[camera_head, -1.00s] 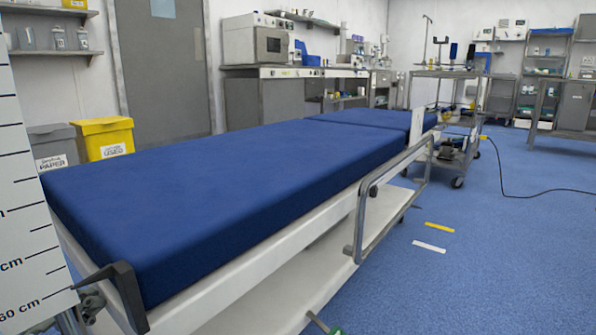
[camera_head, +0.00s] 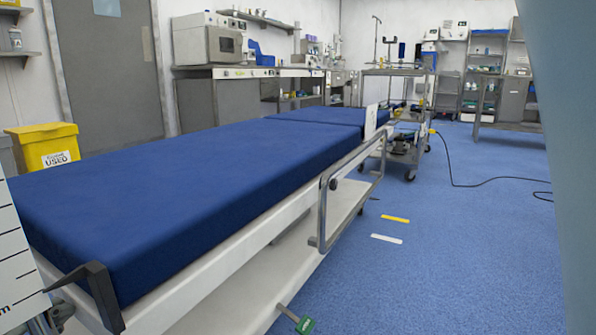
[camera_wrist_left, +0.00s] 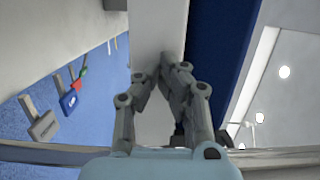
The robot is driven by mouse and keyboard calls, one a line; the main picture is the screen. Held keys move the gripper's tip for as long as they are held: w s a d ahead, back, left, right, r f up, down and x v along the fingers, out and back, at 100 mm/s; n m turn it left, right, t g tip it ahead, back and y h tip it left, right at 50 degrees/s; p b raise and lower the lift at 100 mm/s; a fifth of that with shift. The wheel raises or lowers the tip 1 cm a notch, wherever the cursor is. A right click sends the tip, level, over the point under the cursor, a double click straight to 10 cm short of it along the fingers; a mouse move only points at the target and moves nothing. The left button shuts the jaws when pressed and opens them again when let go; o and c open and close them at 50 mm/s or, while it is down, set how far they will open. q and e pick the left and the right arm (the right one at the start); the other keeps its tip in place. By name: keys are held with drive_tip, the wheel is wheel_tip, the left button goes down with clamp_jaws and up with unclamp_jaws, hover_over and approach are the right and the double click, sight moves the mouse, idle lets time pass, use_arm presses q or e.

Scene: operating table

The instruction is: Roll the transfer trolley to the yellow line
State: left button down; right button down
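The transfer trolley (camera_head: 200,268) has a white frame, blue mattress pads and a grey side rail (camera_head: 322,215). It stretches from the lower left to the middle in the head view. A short yellow line (camera_head: 396,219) lies on the floor right of it, apart from it, beyond a white line (camera_head: 387,239). My left gripper (camera_head: 55,316) is partly visible at the near end, lower left. My right gripper is out of view.
A green-tipped pedal (camera_head: 300,322) sticks out low from the trolley. An equipment cart (camera_head: 403,110) stands by its far end, and a black cable (camera_head: 480,183) runs over the floor. A yellow bin (camera_head: 45,148) stands left.

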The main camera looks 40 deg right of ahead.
use_arm(q)
drive_tip(key=shift+w+d, duration=0.1)
drive_tip(key=shift+d, duration=0.15)
drive_tip(key=shift+s+x, duration=0.2)
drive_tip(key=shift+x, duration=0.85)
drive_tip(key=shift+s+x, duration=0.2)
drive_tip(key=shift+x, duration=0.9)
drive_tip(key=shift+w+d, duration=0.1)
drive_tip(key=shift+d, duration=0.35)
drive_tip(key=shift+w+d+b, duration=0.1)
drive_tip(key=shift+d+b, duration=0.2)
drive_tip(key=shift+d, duration=0.15)
drive_tip(key=shift+w+p+v, duration=0.15)
drive_tip(key=shift+p+v, duration=0.15)
drive_tip(key=shift+v, duration=0.45)
drive_tip(key=shift+w+p+v, duration=0.15)
drive_tip(key=shift+p+v, duration=0.15)
drive_tip(key=shift+v, duration=0.45)
drive_tip(key=v, duration=0.3)
drive_tip(key=w+p+v, duration=0.1)
drive_tip(key=v, duration=0.1)
drive_tip(key=shift+a, duration=0.35)
